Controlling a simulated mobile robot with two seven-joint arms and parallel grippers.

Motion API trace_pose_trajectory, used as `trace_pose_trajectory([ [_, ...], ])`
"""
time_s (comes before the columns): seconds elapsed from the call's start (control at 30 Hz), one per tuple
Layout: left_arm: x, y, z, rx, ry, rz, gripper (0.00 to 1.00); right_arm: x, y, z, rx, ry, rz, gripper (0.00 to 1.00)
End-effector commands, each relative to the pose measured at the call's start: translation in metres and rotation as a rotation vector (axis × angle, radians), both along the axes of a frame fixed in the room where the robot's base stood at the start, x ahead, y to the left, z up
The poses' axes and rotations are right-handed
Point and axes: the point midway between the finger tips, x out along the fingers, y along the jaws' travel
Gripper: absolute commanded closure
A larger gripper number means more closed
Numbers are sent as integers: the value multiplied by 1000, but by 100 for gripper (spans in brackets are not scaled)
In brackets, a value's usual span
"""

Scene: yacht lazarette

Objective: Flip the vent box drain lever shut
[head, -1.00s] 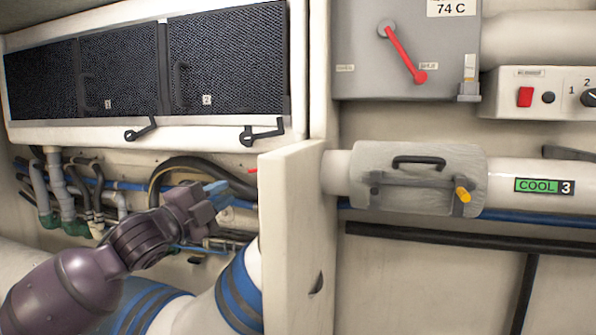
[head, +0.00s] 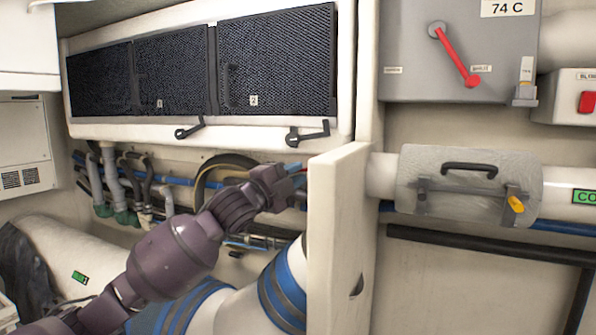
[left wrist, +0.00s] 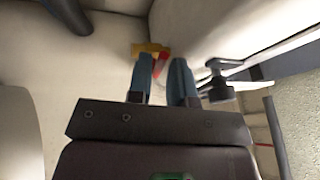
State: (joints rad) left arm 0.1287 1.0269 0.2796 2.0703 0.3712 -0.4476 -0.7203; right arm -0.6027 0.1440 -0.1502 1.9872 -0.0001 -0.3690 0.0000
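In the left wrist view a short red lever (left wrist: 163,63) stands by a brass-yellow fitting (left wrist: 150,49) near a pale wall corner; it looks like the drain lever, though no label shows. My left gripper (left wrist: 162,70) is open, its two blue fingers apart and pointing at the red lever, which shows just past the tips between them. Contact cannot be told. In the head view my left gripper (head: 296,172) is under the vent box (head: 240,128), close to the white upright panel's left edge, and mostly hides the lever. My right gripper is not in view.
The white upright panel (head: 335,240) stands just right of my left gripper. Black handles (head: 308,134) (head: 190,128) hang on the vent box front. Hoses (head: 125,190) run behind my arm.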

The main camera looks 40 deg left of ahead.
Motion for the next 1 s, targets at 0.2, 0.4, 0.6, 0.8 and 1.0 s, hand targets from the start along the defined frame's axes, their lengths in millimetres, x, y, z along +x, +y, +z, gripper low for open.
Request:
trace_pose_trajectory([
  [0.2, 10, -1, 3, 0, 0, -1, 80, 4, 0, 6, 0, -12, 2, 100],
  [0.4, 11, -1, 3, 1, 0, -1, 80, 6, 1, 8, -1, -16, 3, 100],
  [0.6, 11, -1, 3, 1, 0, -1, 96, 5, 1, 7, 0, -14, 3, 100],
  [0.8, 11, -1, 3, 3, 1, 0, 100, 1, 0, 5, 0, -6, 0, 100],
  [1.0, 11, 0, 10, 79, 25, 1, 100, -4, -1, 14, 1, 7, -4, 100],
])
